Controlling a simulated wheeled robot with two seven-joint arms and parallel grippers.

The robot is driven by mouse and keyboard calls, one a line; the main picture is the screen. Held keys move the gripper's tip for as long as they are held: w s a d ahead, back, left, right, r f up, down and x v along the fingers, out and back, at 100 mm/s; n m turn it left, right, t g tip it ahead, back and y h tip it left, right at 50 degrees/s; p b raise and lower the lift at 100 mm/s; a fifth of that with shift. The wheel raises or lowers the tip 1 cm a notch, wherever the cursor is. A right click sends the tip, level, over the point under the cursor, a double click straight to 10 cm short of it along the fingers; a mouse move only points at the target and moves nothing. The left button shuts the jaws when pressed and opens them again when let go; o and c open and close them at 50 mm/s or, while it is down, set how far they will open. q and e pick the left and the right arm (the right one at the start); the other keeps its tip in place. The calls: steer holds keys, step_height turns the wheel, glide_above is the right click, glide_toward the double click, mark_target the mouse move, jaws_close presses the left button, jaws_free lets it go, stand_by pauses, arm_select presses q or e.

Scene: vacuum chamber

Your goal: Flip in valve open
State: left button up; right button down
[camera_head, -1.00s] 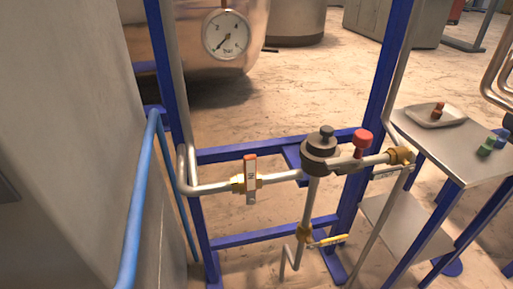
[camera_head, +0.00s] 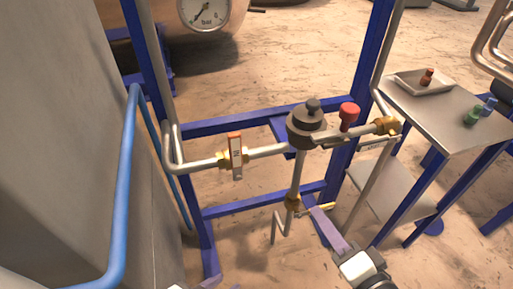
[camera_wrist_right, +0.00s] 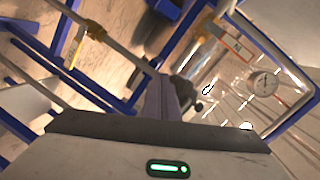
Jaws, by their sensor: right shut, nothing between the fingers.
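The valve with a flat, labelled handle with an orange-red end (camera_head: 236,155) sits on the left part of the horizontal pipe. Its handle stands upright, across the pipe. It also shows at the upper right of the wrist view (camera_wrist_right: 232,44). The label is too small to read surely. My right gripper (camera_head: 317,211) is shut and empty, low and to the right of this valve. In the head view its tips overlap a lower valve's yellow lever (camera_head: 322,207), but the wrist view shows them apart.
A dark round fitting (camera_head: 306,125) and a red knob (camera_head: 348,114) sit right of the valve. Blue frame posts and a blue rail (camera_head: 127,180) flank the pipes. A side table (camera_head: 450,115) with a tray (camera_head: 424,83) stands at the right.

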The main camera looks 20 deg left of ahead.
mark_target(236, 158)
steer(key=a+r+m+y, duration=0.3)
steer(key=a+r, duration=0.1)
steer(key=r, duration=0.6)
steer(key=shift+s+a+y+p, duration=0.25)
steer(key=shift+s+y+p, duration=0.05)
steer(key=shift+p, duration=0.05)
steer(key=shift+r, duration=0.1)
steer(key=w+a+p, duration=0.1)
steer(key=w+a, duration=0.3)
steer(key=a, duration=0.6)
steer(key=shift+w+a, duration=0.2)
steer(key=shift+a, duration=0.2)
steer(key=shift+w, duration=0.1)
